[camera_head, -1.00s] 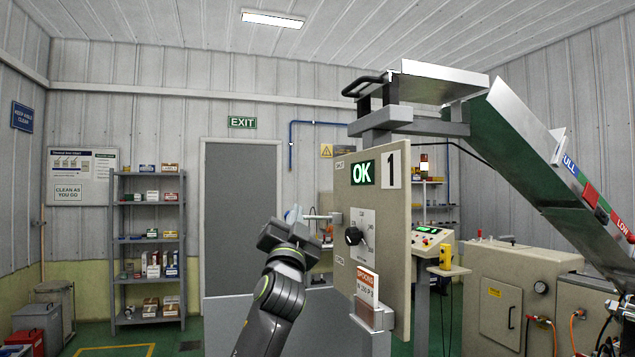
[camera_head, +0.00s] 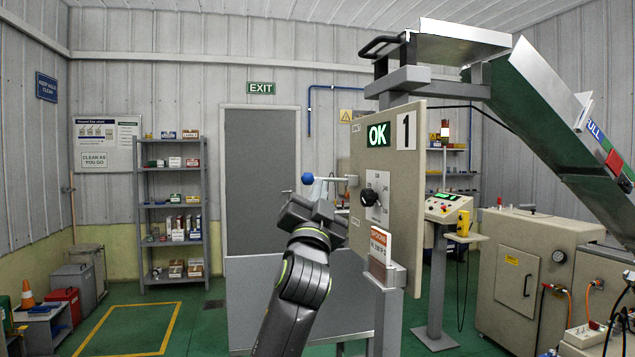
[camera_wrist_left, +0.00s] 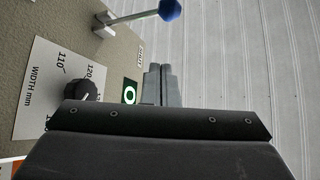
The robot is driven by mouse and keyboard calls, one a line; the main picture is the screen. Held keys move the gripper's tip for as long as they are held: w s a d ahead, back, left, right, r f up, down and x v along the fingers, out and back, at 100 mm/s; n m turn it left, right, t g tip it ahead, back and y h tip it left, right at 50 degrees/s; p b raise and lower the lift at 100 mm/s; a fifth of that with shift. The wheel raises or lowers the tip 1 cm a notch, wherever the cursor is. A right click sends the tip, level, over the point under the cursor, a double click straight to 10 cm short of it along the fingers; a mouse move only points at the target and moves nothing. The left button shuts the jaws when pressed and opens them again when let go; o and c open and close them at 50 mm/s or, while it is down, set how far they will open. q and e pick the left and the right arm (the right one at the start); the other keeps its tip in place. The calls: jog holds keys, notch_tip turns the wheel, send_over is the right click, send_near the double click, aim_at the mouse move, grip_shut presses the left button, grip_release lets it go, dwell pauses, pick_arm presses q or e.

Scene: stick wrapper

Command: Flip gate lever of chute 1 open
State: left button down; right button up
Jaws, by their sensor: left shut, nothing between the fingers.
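The chute 1 panel (camera_head: 415,190) is beige and upright, with a "1" plate and a green OK display. The gate lever is a thin metal rod (camera_head: 328,180) with a blue ball (camera_head: 307,178), sticking out leftward from the panel's left part, roughly level. In the left wrist view, the blue ball (camera_wrist_left: 169,10) and rod are at the top, beside a SHUT label. My left gripper (camera_head: 328,208) is just below the lever in the head view, apart from the ball. Its fingers (camera_wrist_left: 161,85) are shut and empty in the wrist view. My right gripper is not in view.
A black width knob (camera_head: 369,197) is on the panel, with a red-and-white sign (camera_head: 380,244) below. A green chute (camera_head: 550,120) slopes down at right. A control console (camera_head: 443,208) and beige cabinet (camera_head: 525,280) stand behind. Open floor lies at left.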

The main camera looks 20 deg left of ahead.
pick_arm(q)
jog(key=shift+s+d+f, duration=0.25)
jog(key=shift+s+f, duration=0.05)
jog(key=shift+s, duration=0.15)
jog(key=shift+s+d+f, duration=0.25)
jog(key=shift+s, duration=0.15)
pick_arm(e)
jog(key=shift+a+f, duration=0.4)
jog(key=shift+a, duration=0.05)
pick_arm(q)
jog(key=shift+d, duration=0.1)
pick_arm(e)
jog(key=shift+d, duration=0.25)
